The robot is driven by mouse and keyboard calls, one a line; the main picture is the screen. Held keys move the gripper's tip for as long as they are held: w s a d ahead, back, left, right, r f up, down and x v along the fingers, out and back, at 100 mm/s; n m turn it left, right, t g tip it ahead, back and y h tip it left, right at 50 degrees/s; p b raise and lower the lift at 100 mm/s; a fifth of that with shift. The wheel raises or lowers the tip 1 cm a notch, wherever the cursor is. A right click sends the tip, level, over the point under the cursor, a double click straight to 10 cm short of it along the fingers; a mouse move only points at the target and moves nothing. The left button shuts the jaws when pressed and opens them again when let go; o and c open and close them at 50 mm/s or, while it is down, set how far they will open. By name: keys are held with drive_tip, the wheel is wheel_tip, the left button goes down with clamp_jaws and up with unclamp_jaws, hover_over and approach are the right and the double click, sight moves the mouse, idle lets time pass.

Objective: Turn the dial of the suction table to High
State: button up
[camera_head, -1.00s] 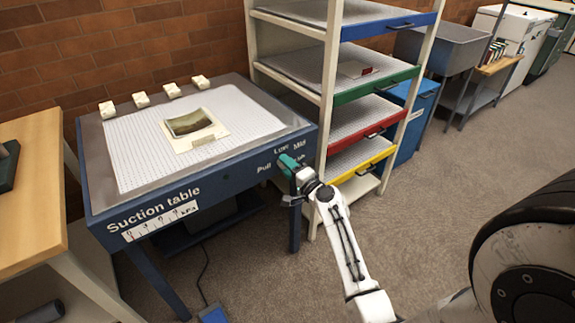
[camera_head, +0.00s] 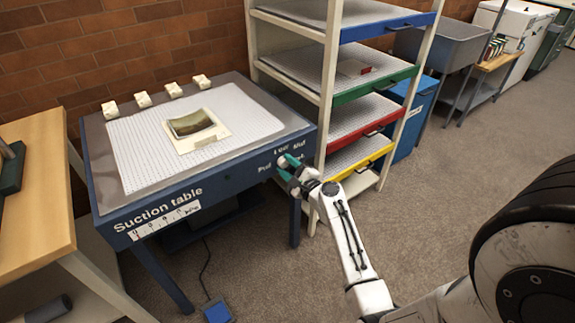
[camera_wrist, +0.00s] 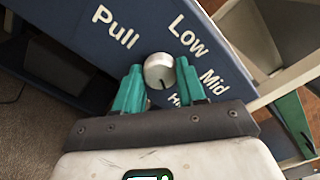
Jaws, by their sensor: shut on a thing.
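The suction table (camera_head: 150,210) is dark blue, with a white perforated top and a dial on its front panel near the right corner. The dial (camera_wrist: 159,66) is a round silver knob with a small dark mark on its lower edge. Around it are the words Pull, Low and Mid, and a label starting with H that is partly hidden by a finger. My gripper (camera_wrist: 160,80) has its teal fingers on either side of the dial, shut on it. In the head view my gripper (camera_head: 289,169) reaches the dial from the front right.
A mounted picture (camera_head: 192,127) lies on the table top, with several small white blocks (camera_head: 143,99) behind it. A rack with coloured trays (camera_head: 370,133) stands close at the right. A blue foot pedal (camera_head: 217,312) lies on the floor. A wooden bench (camera_head: 35,215) is at left.

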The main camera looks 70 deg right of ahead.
drive_tip(key=shift+s+f+m, duration=0.1)
drive_tip(key=shift+f+m, duration=0.05)
drive_tip(key=shift+m, duration=0.15)
drive_tip(key=o, duration=1.1)
drive_tip(key=v, duration=1)
drive_tip(key=shift+s+a, duration=0.2)
drive_tip(key=shift+s, duration=0.1)
